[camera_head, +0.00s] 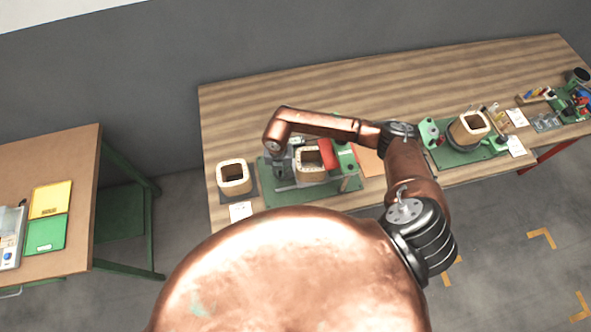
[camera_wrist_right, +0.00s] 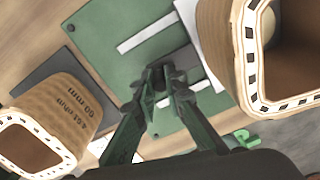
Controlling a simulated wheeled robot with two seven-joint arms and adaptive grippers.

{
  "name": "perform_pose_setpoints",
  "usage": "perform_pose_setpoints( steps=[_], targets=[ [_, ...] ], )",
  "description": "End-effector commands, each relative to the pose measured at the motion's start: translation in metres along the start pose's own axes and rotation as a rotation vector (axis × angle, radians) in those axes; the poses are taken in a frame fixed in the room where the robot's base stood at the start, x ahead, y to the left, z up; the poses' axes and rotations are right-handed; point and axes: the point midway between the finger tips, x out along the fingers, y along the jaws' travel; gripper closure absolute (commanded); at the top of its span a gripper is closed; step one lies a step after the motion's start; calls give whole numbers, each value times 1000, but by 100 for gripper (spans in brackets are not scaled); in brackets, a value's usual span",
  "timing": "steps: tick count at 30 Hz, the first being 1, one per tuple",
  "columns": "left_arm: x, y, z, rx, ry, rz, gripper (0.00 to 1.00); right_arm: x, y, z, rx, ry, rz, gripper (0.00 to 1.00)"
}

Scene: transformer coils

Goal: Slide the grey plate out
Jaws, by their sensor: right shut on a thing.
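The grey plate (camera_wrist_right: 190,59) lies on the green base (camera_wrist_right: 102,45), between two pale strips and beside a tan coil (camera_wrist_right: 240,60), in the right wrist view. My right gripper (camera_wrist_right: 160,78) is shut on its near end; the fingertips hide the gripped edge. In the head view the right gripper (camera_head: 279,172) points down at the left side of the green base (camera_head: 325,198). The coil (camera_head: 309,160) stands on this base next to a red part (camera_head: 327,153). The plate is hard to make out there. My left gripper is not in view.
Another coil (camera_head: 234,177) stands on a dark plate at the left, close to the gripper. A second green fixture (camera_head: 465,155) with a coil stands farther right on the wooden table (camera_head: 300,95). The table behind the fixtures is clear.

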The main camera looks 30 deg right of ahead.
Motion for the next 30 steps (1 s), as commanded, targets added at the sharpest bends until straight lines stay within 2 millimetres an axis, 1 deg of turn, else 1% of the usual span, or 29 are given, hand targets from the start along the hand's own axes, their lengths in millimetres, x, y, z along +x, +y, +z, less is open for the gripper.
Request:
perform_pose_setpoints(
  steps=[1,6,12,18,27,28,30],
  targets=[
    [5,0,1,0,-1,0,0,1,14,-3,-4,0,5,100],
    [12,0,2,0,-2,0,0,1,42,-11,-3,0,3,100],
    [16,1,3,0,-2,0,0,0,63,-16,-1,0,2,100],
    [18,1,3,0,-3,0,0,-1,70,-18,0,-1,1,100],
    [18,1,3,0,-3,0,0,-1,70,-18,1,-1,1,100],
    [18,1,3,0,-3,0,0,-1,70,-18,1,-1,1,89],
    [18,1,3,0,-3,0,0,-1,70,-18,1,-1,1,84]
  ],
)
